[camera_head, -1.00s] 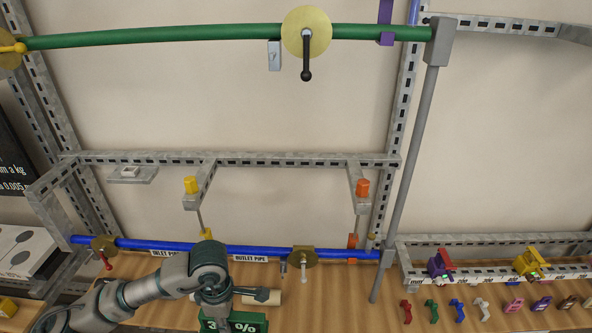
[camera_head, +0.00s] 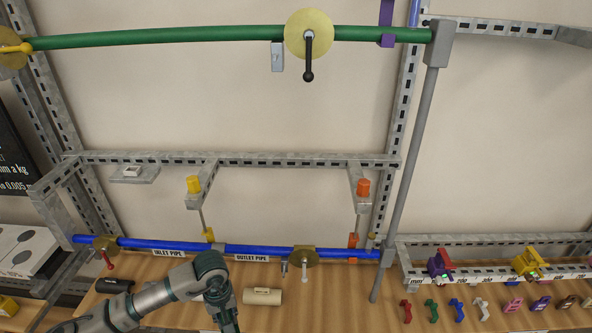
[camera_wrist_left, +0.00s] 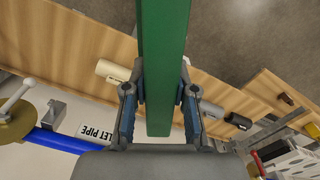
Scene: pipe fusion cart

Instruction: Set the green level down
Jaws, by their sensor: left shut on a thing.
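The green level (camera_wrist_left: 165,50) shows only in the left wrist view, as a long bar running from between the fingers to the top edge. My left gripper (camera_wrist_left: 163,92) is shut on it, with one finger on each side. The bar overlaps the wooden table and the grey floor beyond its edge; I cannot tell whether it touches the table. In the head view my left arm reaches down to the bottom edge, with the fingers and level out of frame. My right gripper is not in view.
A cream cylinder (camera_head: 262,296) lies on the wooden table (camera_head: 350,300) right of my left arm. A black object (camera_head: 115,285) lies to the left. The blue pipe (camera_head: 180,245) runs along the table's back. Several coloured clips lie at right.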

